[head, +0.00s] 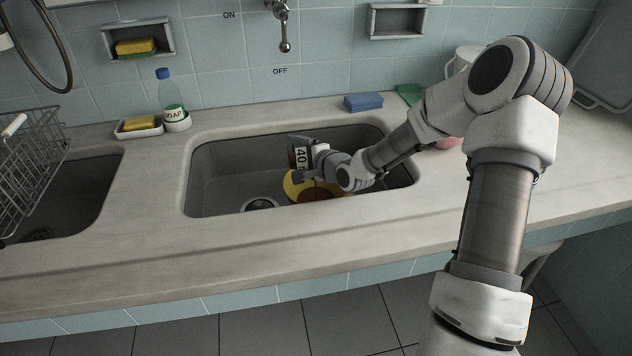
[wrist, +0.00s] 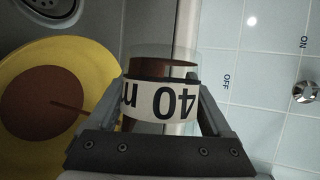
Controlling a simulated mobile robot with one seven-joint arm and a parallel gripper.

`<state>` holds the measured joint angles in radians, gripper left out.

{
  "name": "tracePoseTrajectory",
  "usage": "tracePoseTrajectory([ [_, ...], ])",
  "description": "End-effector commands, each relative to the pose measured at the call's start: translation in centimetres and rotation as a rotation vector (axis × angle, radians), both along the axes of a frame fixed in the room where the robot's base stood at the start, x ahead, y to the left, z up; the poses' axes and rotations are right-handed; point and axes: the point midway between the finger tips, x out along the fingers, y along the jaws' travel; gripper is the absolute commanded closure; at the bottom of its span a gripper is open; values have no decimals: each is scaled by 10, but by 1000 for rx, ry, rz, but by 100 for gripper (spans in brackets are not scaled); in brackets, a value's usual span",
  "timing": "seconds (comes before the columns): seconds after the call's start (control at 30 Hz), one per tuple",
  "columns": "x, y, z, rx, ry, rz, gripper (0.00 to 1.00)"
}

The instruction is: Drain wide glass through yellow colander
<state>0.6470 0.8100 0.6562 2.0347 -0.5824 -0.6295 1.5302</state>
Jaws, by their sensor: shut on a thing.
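My gripper (head: 308,160) is shut on the wide glass (head: 298,155), a clear glass with a white label reading "40", above the right sink basin. In the wrist view the glass (wrist: 160,100) sits between both fingers, with brown liquid inside. It appears tipped sideways, and a thin brown streak runs from beside it toward the colander. The yellow colander (head: 292,188) is in the basin below the glass, partly hidden by my gripper. It also fills the left of the wrist view (wrist: 95,60), with a round brown area in its middle.
The basin's drain (head: 260,204) lies left of the colander. A soap bottle (head: 172,95) and a sponge on a dish (head: 138,125) stand behind left. A blue sponge (head: 363,102) lies on the back ledge. A wire rack (head: 30,160) stands over the left basin. The front counter is clear.

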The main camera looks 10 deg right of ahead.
Motion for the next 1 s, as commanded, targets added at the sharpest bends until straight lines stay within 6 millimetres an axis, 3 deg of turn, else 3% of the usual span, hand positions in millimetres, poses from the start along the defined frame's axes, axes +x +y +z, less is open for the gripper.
tracePoseTrajectory([
  [1.0,0,-2,3,57,-3,0,98],
])
